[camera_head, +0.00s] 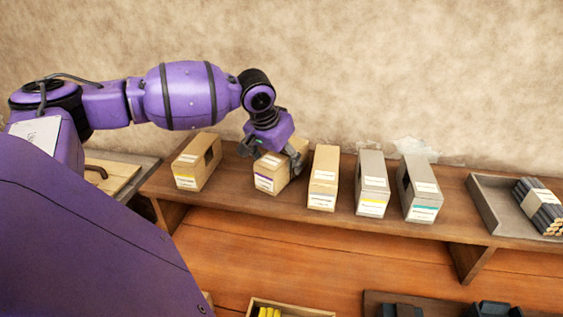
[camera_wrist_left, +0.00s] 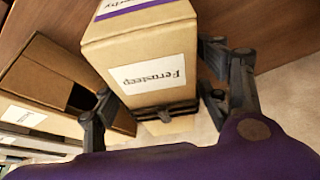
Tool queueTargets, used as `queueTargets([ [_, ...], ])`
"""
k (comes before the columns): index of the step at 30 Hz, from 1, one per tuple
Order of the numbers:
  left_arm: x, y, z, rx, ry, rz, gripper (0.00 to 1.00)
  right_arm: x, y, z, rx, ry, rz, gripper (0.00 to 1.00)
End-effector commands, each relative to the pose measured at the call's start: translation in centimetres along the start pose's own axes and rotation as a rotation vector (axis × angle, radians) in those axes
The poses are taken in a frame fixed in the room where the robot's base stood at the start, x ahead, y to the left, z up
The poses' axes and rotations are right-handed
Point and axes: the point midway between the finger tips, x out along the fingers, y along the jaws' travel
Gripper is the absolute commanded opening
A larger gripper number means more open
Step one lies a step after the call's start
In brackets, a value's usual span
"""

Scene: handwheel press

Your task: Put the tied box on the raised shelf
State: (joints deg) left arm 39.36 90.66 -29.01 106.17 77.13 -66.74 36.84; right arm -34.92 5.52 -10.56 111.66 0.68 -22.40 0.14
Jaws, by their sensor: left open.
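A tan box (camera_head: 270,178) with a purple-striped label stands on the raised wooden shelf (camera_head: 350,222), second from the left in the row. It also shows in the left wrist view (camera_wrist_left: 140,38), where a label reads "Fernsteep". I cannot make out a clear tie on it; a dark piece crosses below that label. My left gripper (camera_head: 272,156) is open at the back upper part of this box. In the left wrist view my left gripper (camera_wrist_left: 160,100) has its fingers on either side of the box; contact cannot be told. My right gripper is not in view.
A tan box (camera_head: 190,172) stands to the left; another tan box (camera_head: 322,190) and two grey ones (camera_head: 371,195) (camera_head: 420,200) stand to the right. A tray (camera_head: 487,205) with banded dark rods (camera_head: 540,205) is at far right. The wall is close behind.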

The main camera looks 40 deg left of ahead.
Motion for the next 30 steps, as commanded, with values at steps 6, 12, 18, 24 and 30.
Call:
queueTargets([
  [6, -4.7, -0.1, -0.2, 0.000, 0.009, -0.003, 0.68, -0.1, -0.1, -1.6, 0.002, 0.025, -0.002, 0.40],
  [12, -8.8, -0.1, -0.2, 0.000, 0.007, -0.003, 0.68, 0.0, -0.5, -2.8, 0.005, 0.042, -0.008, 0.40],
  [18, -11.1, -0.1, -0.1, 0.000, 0.005, -0.001, 0.68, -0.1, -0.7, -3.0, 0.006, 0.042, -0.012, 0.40],
  [24, -11.6, 0.0, 0.0, 0.000, 0.001, 0.000, 0.68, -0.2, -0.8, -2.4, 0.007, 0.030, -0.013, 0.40],
  [30, -11.5, 0.0, 0.0, 0.000, 0.001, 0.000, 0.68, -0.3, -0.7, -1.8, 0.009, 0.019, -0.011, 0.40],
])
